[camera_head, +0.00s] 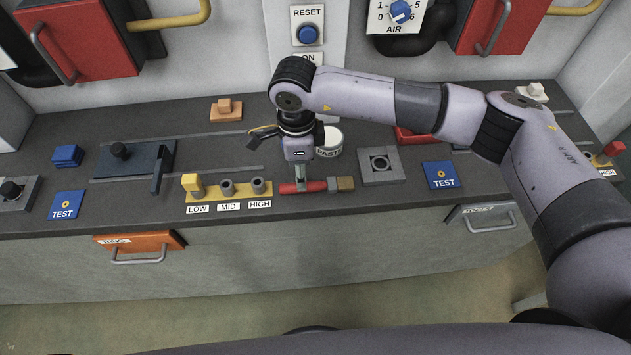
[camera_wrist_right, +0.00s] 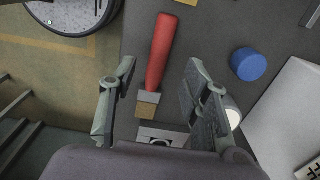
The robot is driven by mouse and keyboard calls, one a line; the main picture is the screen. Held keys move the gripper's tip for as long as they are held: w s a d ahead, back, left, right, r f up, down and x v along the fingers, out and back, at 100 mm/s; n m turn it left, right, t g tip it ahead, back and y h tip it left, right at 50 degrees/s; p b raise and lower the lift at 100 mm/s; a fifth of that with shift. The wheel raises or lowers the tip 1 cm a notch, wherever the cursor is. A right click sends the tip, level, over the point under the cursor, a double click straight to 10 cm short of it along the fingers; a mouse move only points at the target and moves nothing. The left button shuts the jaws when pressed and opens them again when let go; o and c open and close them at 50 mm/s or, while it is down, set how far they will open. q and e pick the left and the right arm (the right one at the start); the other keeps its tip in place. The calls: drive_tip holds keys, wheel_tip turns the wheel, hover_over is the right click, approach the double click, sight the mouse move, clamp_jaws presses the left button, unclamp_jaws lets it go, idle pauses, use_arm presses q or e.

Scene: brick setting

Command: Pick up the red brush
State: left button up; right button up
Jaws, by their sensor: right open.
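The red brush (camera_head: 316,186) lies on the dark counter near its front edge in the head view. It has a red handle, a grey metal band and a tan bristle end to the right. In the right wrist view the brush (camera_wrist_right: 158,60) lies between and beyond the fingers, bristle end nearest. My right gripper (camera_head: 301,184) points down over the handle; part of the handle is hidden behind a finger. In the right wrist view the gripper (camera_wrist_right: 161,75) is open, with a finger either side of the brush. Contact cannot be told. My left gripper is not in view.
A block with three posts, a yellow one at left, marked LOW, MID and HIGH (camera_head: 228,189), stands left of the brush. A grey square fixture (camera_head: 381,168) stands to its right. A white cup (camera_head: 330,140) is behind my gripper. An orange drawer (camera_head: 138,243) is below.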

sight(317, 186)
drive_tip(key=shift+f+p, duration=0.35)
wheel_tip(317, 186, down, 4)
drive_tip(key=shift+r+p, duration=0.15)
drive_tip(key=shift+p, duration=0.65)
drive_tip(key=shift+f, duration=0.4)
drive_tip(key=shift+c, duration=0.2)
clamp_jaws()
